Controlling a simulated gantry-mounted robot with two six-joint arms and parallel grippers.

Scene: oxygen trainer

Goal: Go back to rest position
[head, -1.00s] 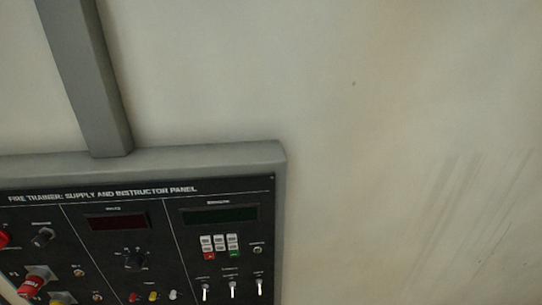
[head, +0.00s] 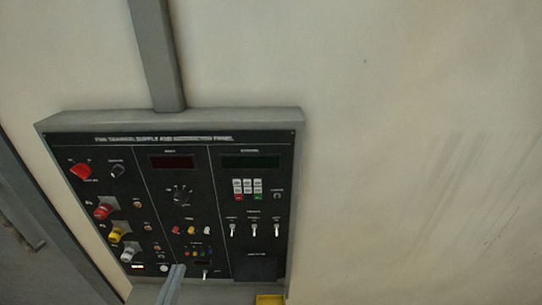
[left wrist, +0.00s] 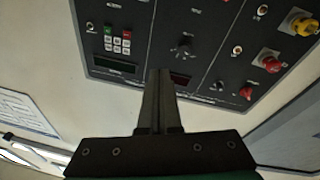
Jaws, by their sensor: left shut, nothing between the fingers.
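My left gripper (head: 174,281) reaches up from the bottom edge of the head view, in front of the lower part of the trainer panel. In the left wrist view its two fingers (left wrist: 158,82) are pressed together, shut and empty, pointing toward the panel, which appears upside down there. The black trainer panel (head: 213,220) has a grey frame and carries red, yellow and white knobs, switches, a keypad and two dark displays. The gripper hides a bit of its lower edge; I cannot tell whether they touch. My right gripper is not in view.
A grey conduit (head: 158,55) runs up the wall from the panel. A dark door-like surface with a handle (head: 40,243) stands at the left. A yellow object (head: 270,299) shows at the bottom edge. The pale wall (head: 420,120) on the right is clear.

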